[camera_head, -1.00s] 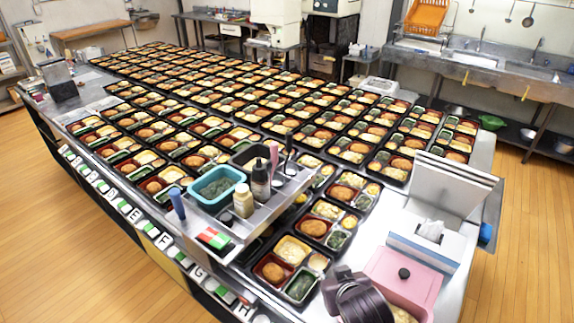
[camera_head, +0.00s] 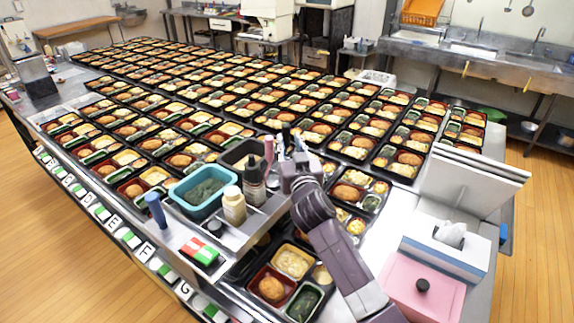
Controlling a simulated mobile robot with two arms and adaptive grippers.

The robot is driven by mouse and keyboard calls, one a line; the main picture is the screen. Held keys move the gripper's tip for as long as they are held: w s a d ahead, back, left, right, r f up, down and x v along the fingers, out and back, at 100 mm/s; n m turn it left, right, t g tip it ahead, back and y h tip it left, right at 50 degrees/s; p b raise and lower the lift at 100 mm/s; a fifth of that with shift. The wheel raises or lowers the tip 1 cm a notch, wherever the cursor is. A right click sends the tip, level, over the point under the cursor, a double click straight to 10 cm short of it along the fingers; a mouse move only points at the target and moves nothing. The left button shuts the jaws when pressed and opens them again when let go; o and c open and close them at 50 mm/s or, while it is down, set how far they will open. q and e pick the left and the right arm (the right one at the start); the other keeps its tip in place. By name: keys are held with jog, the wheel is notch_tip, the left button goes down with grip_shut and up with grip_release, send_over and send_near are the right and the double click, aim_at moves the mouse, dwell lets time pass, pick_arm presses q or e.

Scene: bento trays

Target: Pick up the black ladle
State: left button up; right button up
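The black ladle appears to be the dark upright handle (camera_head: 286,132) among the utensils in the metal caddy. Its lower part is hidden behind my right gripper. My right gripper (camera_head: 291,152) reaches up from the lower right and is right at this handle. Its fingers are small and overlap the utensils, so I cannot tell whether they are open or shut on the handle. My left gripper is out of view.
Close to the gripper stand a pink-handled utensil (camera_head: 268,150), a dark bottle (camera_head: 254,183) and a cream bottle (camera_head: 234,206). A teal tub (camera_head: 186,206) sits left. Bento trays fill the table. A pink box (camera_head: 440,298) and tissue box (camera_head: 473,264) stand right.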

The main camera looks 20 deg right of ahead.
aim_at(287, 134)
jog(key=w, duration=0.2)
jog(key=w+b, duration=0.1)
jog(key=w, duration=0.1)
jog(key=shift+w+d+r, duration=0.15)
jog(key=shift+d+r, duration=0.05)
jog(key=shift+w+d, duration=0.1)
jog(key=shift+w, duration=0.3)
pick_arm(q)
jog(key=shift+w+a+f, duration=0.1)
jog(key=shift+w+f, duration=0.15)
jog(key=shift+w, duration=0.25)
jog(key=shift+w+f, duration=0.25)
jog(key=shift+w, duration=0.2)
pick_arm(e)
jog(key=shift+s, duration=0.1)
grip_shut()
jog(key=shift+r, duration=0.1)
